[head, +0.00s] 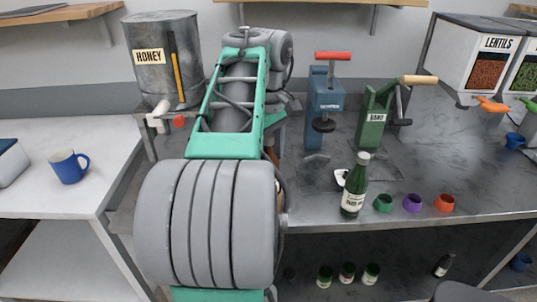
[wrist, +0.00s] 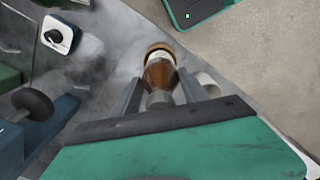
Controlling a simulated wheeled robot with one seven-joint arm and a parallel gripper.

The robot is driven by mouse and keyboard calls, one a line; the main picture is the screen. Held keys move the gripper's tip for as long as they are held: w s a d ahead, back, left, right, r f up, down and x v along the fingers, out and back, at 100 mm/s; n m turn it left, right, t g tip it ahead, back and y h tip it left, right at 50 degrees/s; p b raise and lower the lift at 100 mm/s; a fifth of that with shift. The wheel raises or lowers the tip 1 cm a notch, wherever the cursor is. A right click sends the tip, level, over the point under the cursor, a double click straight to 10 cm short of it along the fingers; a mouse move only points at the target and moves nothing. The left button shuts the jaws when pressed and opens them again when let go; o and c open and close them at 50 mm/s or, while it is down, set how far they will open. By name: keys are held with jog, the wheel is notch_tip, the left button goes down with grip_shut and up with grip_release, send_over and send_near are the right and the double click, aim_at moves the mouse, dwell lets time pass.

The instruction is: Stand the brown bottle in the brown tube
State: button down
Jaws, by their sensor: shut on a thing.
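The brown bottle (wrist: 158,76) shows in the wrist view with its pale label and rounded far end away from my palm. My gripper (wrist: 158,88) is shut on it, one finger on each side. In the head view my arm hides the gripper and nearly all of the bottle; only a thin brown sliver (head: 271,157) shows beside the arm. I cannot make out the brown tube in either view. A pale rounded thing (wrist: 208,82) lies just right of the fingers in the wrist view; I cannot tell what it is.
Blue (head: 325,95) and green (head: 375,120) presses stand behind. A white knob unit (wrist: 58,35) sits left. Several bottles stand on the lower shelf.

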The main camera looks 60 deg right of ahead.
aim_at(269, 136)
jog(key=shift+f+b, duration=0.8)
jog(key=shift+f, duration=0.05)
jog(key=shift+f+b, duration=1.05)
grip_release()
dwell(0.9)
dwell(0.5)
jog(key=shift+r+p, duration=4.6)
jog(key=shift+p, duration=0.05)
jog(key=shift+f, duration=0.1)
